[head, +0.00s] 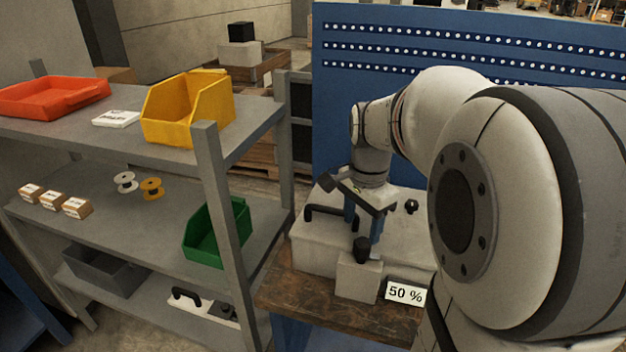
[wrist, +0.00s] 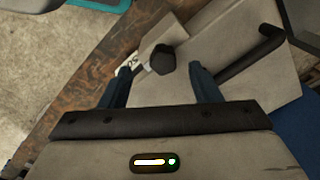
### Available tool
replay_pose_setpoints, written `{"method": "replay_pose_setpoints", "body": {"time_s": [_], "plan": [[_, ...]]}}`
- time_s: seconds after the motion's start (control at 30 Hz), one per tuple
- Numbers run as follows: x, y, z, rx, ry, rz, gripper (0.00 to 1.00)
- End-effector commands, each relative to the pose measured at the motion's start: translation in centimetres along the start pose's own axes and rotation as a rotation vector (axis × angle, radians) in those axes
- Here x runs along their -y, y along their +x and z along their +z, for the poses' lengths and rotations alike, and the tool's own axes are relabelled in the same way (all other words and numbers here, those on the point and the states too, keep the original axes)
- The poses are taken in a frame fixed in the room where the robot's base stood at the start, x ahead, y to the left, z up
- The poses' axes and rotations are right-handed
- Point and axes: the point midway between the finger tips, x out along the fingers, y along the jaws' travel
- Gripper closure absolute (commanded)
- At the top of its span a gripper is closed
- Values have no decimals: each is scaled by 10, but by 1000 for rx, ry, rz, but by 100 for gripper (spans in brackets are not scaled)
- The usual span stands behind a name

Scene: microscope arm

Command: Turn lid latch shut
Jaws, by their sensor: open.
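A pale grey case (head: 312,238) stands on the workbench, with a black bar handle (head: 328,214) on its lid. A small grey block (head: 358,280) at its front carries a black knob (head: 362,250), which also shows in the wrist view (wrist: 162,61); this may be the lid latch. Another small black knob (head: 411,206) sits on the lid further right. My gripper (head: 363,224) is open and empty above the lid. In the wrist view its two blue fingertips (wrist: 160,72) stand apart, with the knob between and slightly beyond them. I cannot tell whether they touch it.
A white "50 %" label (head: 405,292) is at the case front. The wooden bench edge (head: 300,295) is close by. A grey shelf (head: 212,170) on the left holds a green bin (head: 217,235), a yellow bin (head: 188,110) and an orange tray (head: 55,98). A blue perforated panel stands behind.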

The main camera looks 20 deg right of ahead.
Motion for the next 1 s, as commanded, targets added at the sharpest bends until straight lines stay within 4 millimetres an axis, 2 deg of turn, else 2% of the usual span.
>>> {"method": "replay_pose_setpoints", "body": {"time_s": [0.03,0.17,0.5,0.63,1.0], "plan": [[2,-4,-9,6,60,9,43],[4,0,-17,12,135,19,43],[3,52,-16,14,137,22,43],[3,66,-16,13,136,20,43],[3,74,-15,11,134,17,43]]}}
